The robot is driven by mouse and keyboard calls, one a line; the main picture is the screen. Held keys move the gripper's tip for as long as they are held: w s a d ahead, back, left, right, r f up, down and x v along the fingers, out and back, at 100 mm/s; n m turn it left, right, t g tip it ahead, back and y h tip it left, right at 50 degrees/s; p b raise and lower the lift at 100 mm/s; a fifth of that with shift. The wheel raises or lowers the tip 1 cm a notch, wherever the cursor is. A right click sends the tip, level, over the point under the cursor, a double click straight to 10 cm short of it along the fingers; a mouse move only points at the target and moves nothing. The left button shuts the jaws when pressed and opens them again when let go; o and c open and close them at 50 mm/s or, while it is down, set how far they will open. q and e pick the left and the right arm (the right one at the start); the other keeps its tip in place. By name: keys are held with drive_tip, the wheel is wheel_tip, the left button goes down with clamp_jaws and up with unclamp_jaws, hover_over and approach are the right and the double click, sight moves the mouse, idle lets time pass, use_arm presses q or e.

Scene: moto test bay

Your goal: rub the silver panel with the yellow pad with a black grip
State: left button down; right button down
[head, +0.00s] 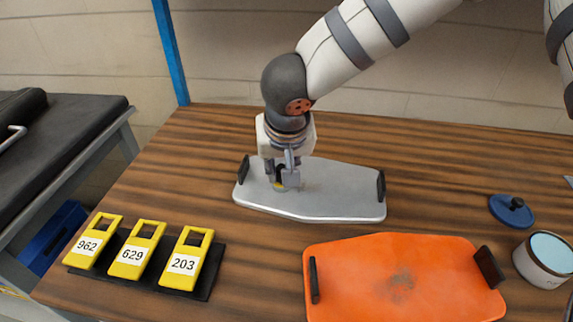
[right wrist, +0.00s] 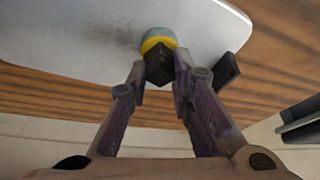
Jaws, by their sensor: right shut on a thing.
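The silver panel (head: 335,192) lies flat on the wooden table, with a black handle at each end. It also shows in the right wrist view (right wrist: 85,25), with a dark smudge on its surface. My right gripper (head: 284,177) is over the panel's left part and points down. It is shut on the black grip of the yellow pad (right wrist: 160,43), and the grip (right wrist: 160,68) shows between the fingertips in the right wrist view. The pad's underside is at the panel and appears to touch it. In the head view the pad is mostly hidden by the fingers. My left gripper is not in view.
An orange panel (head: 365,260) with black handles and a dark smudge lies in front. A tin (head: 545,260) and a blue lid (head: 511,210) are at the right. Yellow numbered tags (head: 139,250) lie on a black mat (head: 206,285) at front left.

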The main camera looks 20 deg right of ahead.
drive_tip(key=shift+s+d, duration=0.7)
drive_tip(key=shift+d, duration=0.35)
drive_tip(key=shift+s+d, duration=0.65)
drive_tip(key=shift+d, duration=0.45)
drive_tip(key=shift+s+d, duration=0.7)
drive_tip(key=shift+d, duration=0.35)
wheel_tip(320, 180, up, 6)
wheel_tip(320, 180, up, 3)
